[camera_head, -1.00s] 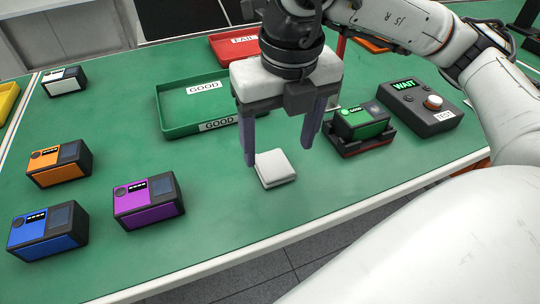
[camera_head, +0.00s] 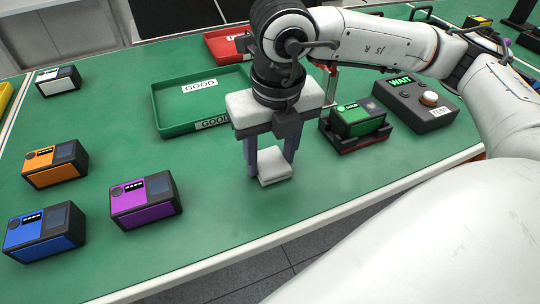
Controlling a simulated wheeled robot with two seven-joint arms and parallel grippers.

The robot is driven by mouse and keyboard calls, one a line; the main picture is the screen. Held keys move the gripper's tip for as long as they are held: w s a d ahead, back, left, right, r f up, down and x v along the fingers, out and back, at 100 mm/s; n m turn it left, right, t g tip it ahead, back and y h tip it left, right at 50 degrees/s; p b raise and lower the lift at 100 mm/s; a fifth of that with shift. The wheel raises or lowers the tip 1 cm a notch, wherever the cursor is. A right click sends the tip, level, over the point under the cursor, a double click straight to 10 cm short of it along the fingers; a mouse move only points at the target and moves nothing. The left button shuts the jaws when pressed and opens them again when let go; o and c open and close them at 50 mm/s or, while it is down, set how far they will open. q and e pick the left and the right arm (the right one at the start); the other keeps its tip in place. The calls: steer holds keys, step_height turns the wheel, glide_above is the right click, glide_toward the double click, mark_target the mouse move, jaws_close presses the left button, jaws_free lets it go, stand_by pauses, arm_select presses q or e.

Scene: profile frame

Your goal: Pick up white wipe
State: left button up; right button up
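The white wipe (camera_head: 274,168) is a small folded square lying on the green table (camera_head: 225,220) near its front edge. My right gripper (camera_head: 271,165) points down over it. Its two fingers are apart, one at the left side of the wipe and one at the right and behind. The gripper is open. I cannot tell whether the fingers touch the wipe. The upper part of the wipe is partly hidden by the gripper. My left gripper is not in view.
A green device in a red-black holder (camera_head: 355,125) stands close right of the gripper, with a test box (camera_head: 416,106) beyond. A green GOOD tray (camera_head: 170,103) lies behind left. Purple (camera_head: 145,200), blue (camera_head: 44,232) and orange (camera_head: 55,164) devices stand left. The table between is clear.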

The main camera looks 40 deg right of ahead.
mark_target(271, 162)
steer(key=shift+c, duration=0.8)
step_height(271, 162, up, 10)
